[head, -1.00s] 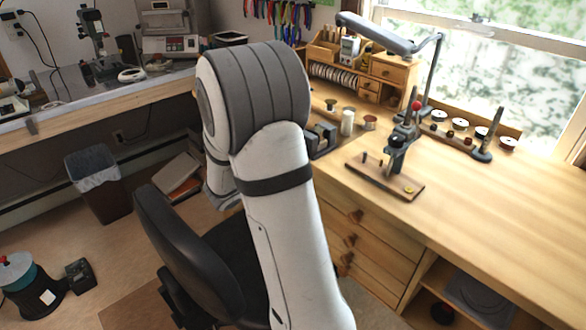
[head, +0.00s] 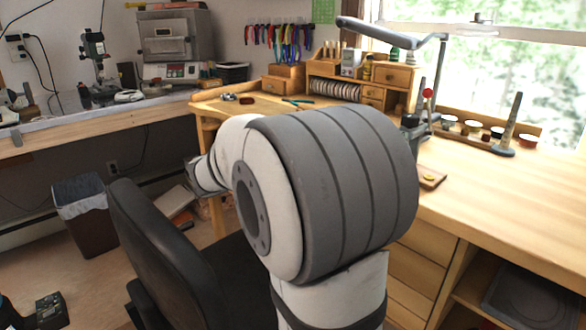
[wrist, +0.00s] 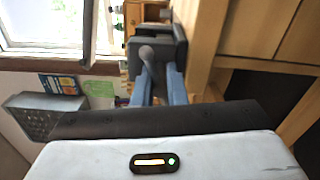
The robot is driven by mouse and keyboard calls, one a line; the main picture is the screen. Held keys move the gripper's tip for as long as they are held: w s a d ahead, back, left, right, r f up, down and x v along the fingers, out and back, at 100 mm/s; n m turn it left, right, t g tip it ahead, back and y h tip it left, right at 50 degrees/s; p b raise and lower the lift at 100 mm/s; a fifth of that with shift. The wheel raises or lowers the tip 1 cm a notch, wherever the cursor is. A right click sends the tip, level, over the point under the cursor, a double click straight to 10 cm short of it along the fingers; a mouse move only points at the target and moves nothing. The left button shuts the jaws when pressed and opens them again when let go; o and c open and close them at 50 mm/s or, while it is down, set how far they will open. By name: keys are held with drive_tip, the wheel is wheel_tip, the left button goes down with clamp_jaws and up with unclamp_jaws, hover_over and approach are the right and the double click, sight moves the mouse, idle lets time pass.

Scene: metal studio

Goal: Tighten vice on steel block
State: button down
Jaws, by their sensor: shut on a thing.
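In the wrist view the dark grey vice (wrist: 172,44) is just beyond my gripper (wrist: 159,74), at the edge of the wooden bench. My gripper's two blue-grey fingers are shut on the vice handle, a grey bar with a rounded end (wrist: 147,52) that shows between them. I cannot make out the steel block in the wrist view.
The wooden bench (head: 490,205) has clear room at right. A lamp arm (head: 390,32), a small drawer cabinet (head: 393,75) and a rack of pliers (head: 280,42) stand at the back. A black chair (head: 165,250) is close to my arm on the left.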

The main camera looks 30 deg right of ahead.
drive_tip(key=m+b, duration=0.2)
drive_tip(key=b, duration=0.1)
drive_tip(key=f+m+b, duration=0.1)
drive_tip(key=m+b, duration=0.1)
drive_tip(key=b, duration=0.2)
drive_tip(key=m+b, duration=0.3)
drive_tip(key=b, duration=0.1)
drive_tip(key=shift+r, duration=0.2)
drive_tip(key=shift+r+m+b, duration=0.1)
drive_tip(key=shift+m+b, duration=0.2)
drive_tip(key=shift+b, duration=0.05)
drive_tip(key=c, duration=1.4)
unclamp_jaws()
drive_tip(key=shift+r, duration=0.15)
drive_tip(key=shift+o, duration=0.2)
drive_tip(key=s+a+p, duration=0.1)
drive_tip(key=a+p, duration=0.1)
drive_tip(key=a, duration=0.5)
drive_tip(key=shift+a, duration=0.4)
drive_tip(key=shift+s, duration=0.1)
